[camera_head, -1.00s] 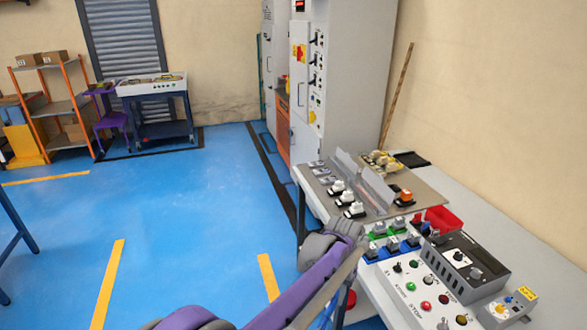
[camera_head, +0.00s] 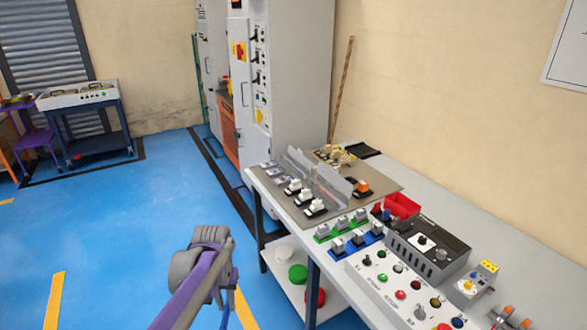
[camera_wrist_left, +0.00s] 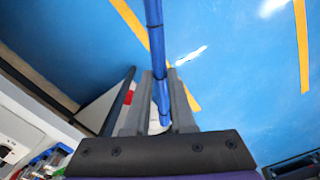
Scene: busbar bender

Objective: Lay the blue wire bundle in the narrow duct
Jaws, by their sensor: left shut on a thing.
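My left gripper (camera_wrist_left: 160,98) is shut on the blue wire bundle (camera_wrist_left: 154,38) in the left wrist view. The bundle runs as a long, thin strand between the two grey fingers and out to the top of the picture, over the blue floor. Grey upright duct-like walls (camera_head: 333,184) stand on the mounting board (camera_head: 378,190) on the bench; I cannot tell which is the narrow duct. My right gripper is not in view.
The bench (camera_head: 408,165) carries white-topped switches, green and blue terminal blocks, a red bin (camera_head: 402,206) and a control panel (camera_head: 400,290). A shelf under it holds green and red buttons. A grey cabinet (camera_head: 290,80) stands behind.

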